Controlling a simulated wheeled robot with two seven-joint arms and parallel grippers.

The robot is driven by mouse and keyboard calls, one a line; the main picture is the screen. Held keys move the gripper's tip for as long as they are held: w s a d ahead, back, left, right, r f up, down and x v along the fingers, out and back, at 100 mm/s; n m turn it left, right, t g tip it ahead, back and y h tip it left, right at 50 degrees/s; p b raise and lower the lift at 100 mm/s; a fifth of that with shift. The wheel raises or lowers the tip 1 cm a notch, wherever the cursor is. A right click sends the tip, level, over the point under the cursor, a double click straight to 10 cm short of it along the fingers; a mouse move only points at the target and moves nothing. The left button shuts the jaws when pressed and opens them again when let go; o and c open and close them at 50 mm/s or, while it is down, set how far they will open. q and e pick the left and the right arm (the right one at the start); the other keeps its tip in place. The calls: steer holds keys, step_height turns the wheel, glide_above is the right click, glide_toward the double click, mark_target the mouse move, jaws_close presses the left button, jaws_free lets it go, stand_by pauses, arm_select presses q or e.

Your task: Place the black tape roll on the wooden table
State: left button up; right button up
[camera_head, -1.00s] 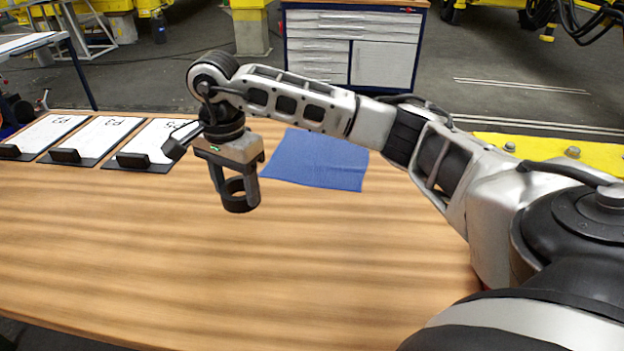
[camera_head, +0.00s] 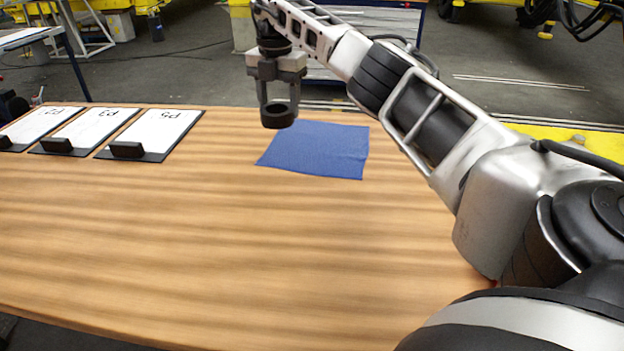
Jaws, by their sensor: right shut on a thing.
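The black tape roll (camera_head: 278,117) is held between the fingers of my right gripper (camera_head: 278,106), which is shut on it and points down. The roll hangs near the far edge of the wooden table (camera_head: 220,245), at the back left of a blue cloth in the picture. I cannot tell how high it is above the table. My left gripper is not in view.
The blue cloth (camera_head: 318,150) lies flat at the table's far side. Several clipboards with white sheets (camera_head: 155,131) lie at the far left. The middle and front of the table are clear. A grey cabinet (camera_head: 365,45) stands behind on the floor.

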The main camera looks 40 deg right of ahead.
steer(key=d+m, duration=0.4)
steer(key=m, duration=0.5)
steer(key=s+a+f, duration=0.2)
steer(key=a, duration=0.1)
steer(key=s+a+f, duration=0.3)
steer(key=a, duration=0.1)
steer(key=s+a+f, duration=0.3)
steer(key=shift+a+f+b, duration=0.1)
steer(key=shift+a+b, duration=0.05)
steer(key=shift+b, duration=0.25)
steer(key=shift+s+a+f, duration=0.3)
steer(key=shift+a+f, duration=0.05)
steer(key=shift+f, duration=0.2)
steer(key=shift+s+a+f+p, duration=0.15)
steer(key=shift+f+p, duration=0.3)
steer(key=shift+f, duration=1.3)
